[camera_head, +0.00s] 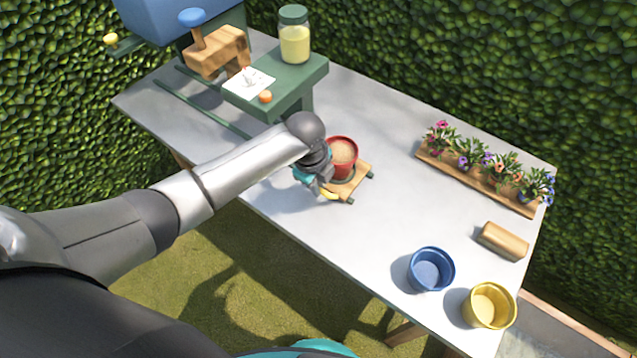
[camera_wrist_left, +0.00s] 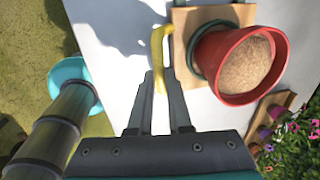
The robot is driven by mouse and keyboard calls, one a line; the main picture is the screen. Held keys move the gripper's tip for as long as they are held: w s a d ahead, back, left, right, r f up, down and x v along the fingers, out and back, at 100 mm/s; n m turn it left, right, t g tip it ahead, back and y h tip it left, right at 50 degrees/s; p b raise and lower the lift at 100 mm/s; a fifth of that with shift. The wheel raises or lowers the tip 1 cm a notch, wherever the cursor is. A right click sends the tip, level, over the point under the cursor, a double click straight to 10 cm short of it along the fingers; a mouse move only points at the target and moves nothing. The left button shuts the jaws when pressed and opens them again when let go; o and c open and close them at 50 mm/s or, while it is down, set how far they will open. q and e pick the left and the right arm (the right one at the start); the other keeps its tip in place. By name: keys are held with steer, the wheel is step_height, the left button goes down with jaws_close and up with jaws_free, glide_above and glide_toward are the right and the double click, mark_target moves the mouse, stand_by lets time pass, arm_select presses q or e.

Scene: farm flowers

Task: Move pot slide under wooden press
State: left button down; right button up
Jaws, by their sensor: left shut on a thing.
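The pot slide is a small wooden board (camera_head: 358,179) on dark wheels with a yellow handle (camera_wrist_left: 160,45). A red pot (camera_head: 343,152) full of brown soil stands upright on it; the pot also shows in the left wrist view (camera_wrist_left: 238,62). My left gripper (camera_wrist_left: 158,95) is shut on the yellow handle; in the head view my wrist partly hides the board. My right gripper is not in view.
Green rails (camera_head: 203,108) lie on the grey table (camera_head: 300,215) and run under the stand. On the stand are a jar (camera_head: 294,38), a white card (camera_head: 249,84) and a small orange piece (camera_head: 265,97). A flower planter (camera_head: 480,183), wooden block (camera_head: 504,241), blue pot (camera_head: 431,270) and yellow pot (camera_head: 489,306) are right.

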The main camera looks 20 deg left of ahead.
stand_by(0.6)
arm_select(q)
steer(key=w+a, duration=0.1)
steer(key=a, duration=0.2)
steer(key=w+a, duration=0.1)
steer(key=a, duration=0.2)
steer(key=w+a, duration=0.1)
steer(key=a, duration=0.2)
steer(key=shift+w+a+b, duration=0.15)
steer(key=shift+a+b, duration=0.05)
steer(key=shift+b, duration=0.2)
steer(key=c, duration=0.8)
jaws_free()
steer(key=shift+d, duration=0.1)
steer(key=shift+c, duration=0.2)
step_height(320, 180, up, 15)
steer(key=s+a+p, duration=0.1)
steer(key=s+p, duration=0.1)
steer(key=shift+s+p, duration=0.3)
steer(key=shift+p, duration=0.1)
